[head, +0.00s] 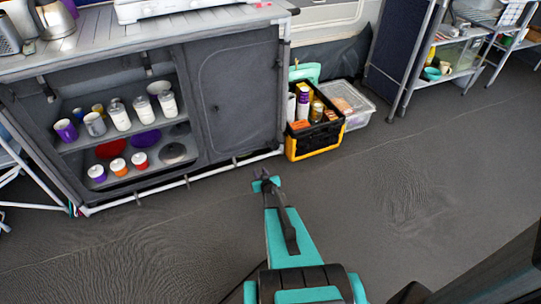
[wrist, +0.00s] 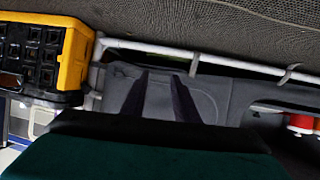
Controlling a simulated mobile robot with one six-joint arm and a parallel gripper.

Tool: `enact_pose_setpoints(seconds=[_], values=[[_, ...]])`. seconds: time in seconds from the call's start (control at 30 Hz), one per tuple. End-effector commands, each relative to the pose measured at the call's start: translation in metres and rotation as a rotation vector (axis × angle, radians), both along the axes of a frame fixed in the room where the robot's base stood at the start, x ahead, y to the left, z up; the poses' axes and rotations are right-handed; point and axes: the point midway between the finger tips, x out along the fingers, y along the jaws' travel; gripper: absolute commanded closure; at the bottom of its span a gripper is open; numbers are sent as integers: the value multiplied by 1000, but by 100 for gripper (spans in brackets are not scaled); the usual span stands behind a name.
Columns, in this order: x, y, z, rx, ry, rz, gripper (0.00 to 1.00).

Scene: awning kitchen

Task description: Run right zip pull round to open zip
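The grey fabric door panel (head: 238,90) is the right half of the kitchen unit's front, with a curved zip line around its edge. It looks closed. The panel also shows in the wrist view (wrist: 209,92), upside down, with its curved seam behind my fingers. I cannot make out the right zip pull clearly in either view. My gripper (head: 266,181) is low over the floor in front of the unit, apart from the panel in the head view. In the wrist view its two dark fingers (wrist: 160,76) are spread with nothing visible between them.
Open shelves (head: 120,135) with jars, cups and bowls fill the unit's left half. A white pole (head: 180,183) runs along its base. A black and yellow crate (head: 313,143) and a clear box (head: 352,101) stand to the right. The floor (head: 400,190) on the right is clear.

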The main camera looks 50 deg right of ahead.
Motion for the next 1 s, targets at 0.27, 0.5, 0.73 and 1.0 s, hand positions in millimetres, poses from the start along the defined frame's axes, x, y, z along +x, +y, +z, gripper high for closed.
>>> enact_pose_setpoints(seconds=[0.27, 0.5, 0.73, 1.0], values=[[-6, -78, -20, -85, -233, 42, 73], [-23, -115, -21, -133, -374, 94, 73], [-30, -123, -17, -147, -415, 115, 73], [-30, -123, -16, -147, -415, 115, 73]])
